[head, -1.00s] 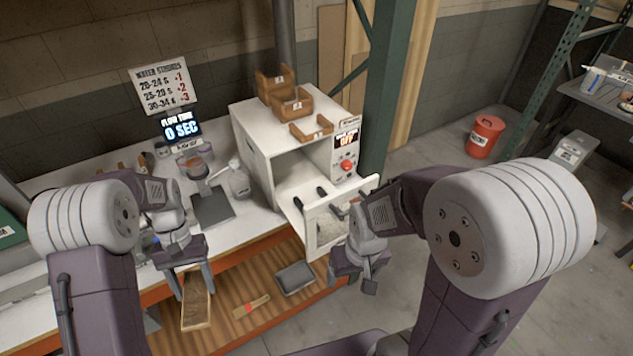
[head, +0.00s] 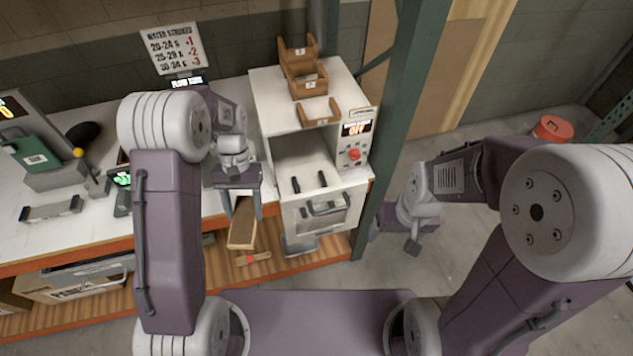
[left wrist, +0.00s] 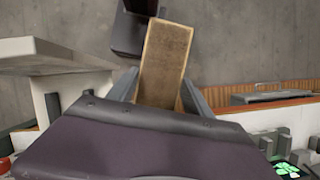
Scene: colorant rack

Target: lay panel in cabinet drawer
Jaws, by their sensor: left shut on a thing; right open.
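The panel (head: 241,234), a brown wooden board with a pale edge, hangs from my left gripper (head: 243,214). That gripper is shut on it, just left of the white cabinet (head: 272,100). In the left wrist view the panel (left wrist: 165,55) shows between the two fingers. The cabinet has an open front bay. Its drawer front (head: 307,217), with a dark handle, is low on the cabinet; two dark bars stand up behind it. The panel is outside the cabinet. My right gripper (head: 393,240) is open and empty, right of the cabinet and apart from it.
Wooden bins (head: 306,80) sit on the cabinet top. A green post (head: 396,120) stands close on its right. A lower wooden shelf (head: 275,268) holds a red-handled brush (head: 254,259) and a grey tray (head: 298,245). A red bucket (head: 552,128) is far right.

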